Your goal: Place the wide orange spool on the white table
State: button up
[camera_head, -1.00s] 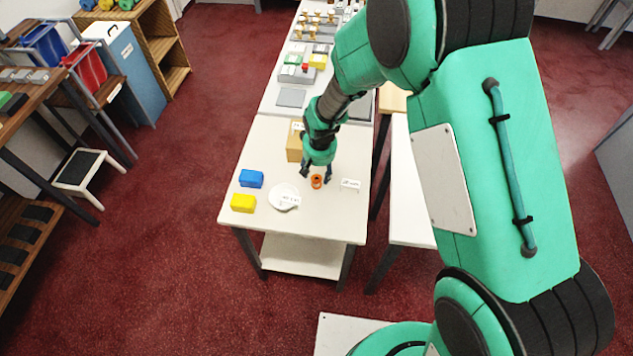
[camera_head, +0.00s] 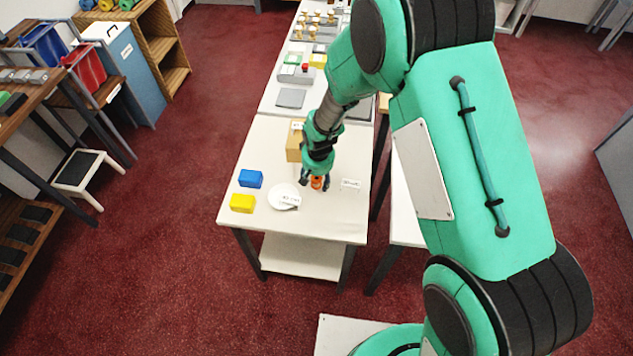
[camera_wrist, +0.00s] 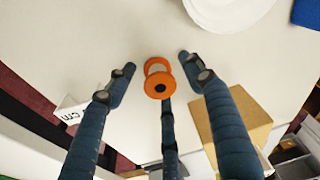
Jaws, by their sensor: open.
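The orange spool (camera_head: 316,183) stands on the white table (camera_head: 300,221), near its middle and right of the white plate. In the wrist view the spool (camera_wrist: 158,84) shows an orange flange with a dark centre hole and a paler core behind it. My gripper (camera_head: 315,181) is open just around the spool from above. In the wrist view my gripper (camera_wrist: 156,72) has its blue fingers apart, one on each side of the spool, with visible gaps. A third finger reaches toward the spool's near side. No finger is clearly touching it.
The white plate (camera_head: 276,190) with a label lies left of the spool. A blue block (camera_head: 251,178) and a yellow block (camera_head: 242,203) sit farther left. A cardboard box (camera_head: 293,148) stands behind, and a label card (camera_head: 351,184) stands to the right.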

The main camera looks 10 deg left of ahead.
aim_at(317, 178)
dwell(0.3)
jog(key=c, duration=1.1)
jog(key=shift+r, duration=0.15)
jog(key=shift+r, duration=0.45)
jog(key=r, duration=0.1)
jog(key=r+p, duration=0.1)
jog(key=shift+s+d+r, duration=0.15)
jog(key=shift+s+r, duration=0.15)
jog(key=s+d, duration=0.2)
jog(key=s, duration=0.2)
jog(key=s+d+r, duration=0.1)
jog(key=s+d, duration=0.1)
jog(key=s, duration=0.3)
jog(key=s+d+p, duration=0.1)
jog(key=s+d, duration=0.2)
jog(key=s, duration=0.1)
jog(key=shift+s+r, duration=0.15)
jog(key=shift+s, duration=0.2)
jog(key=w+d+r+m, duration=0.2)
jog(key=w+d+r, duration=0.2)
jog(key=w+d, duration=0.8)
jog(key=w+d+r+m, duration=0.2)
jog(key=w+d+r, duration=0.2)
jog(key=w+d, duration=0.7)
jog(key=shift+w+d+h, duration=0.3)
jog(key=shift+w+d, duration=0.1)
jog(key=shift+w, duration=0.75)
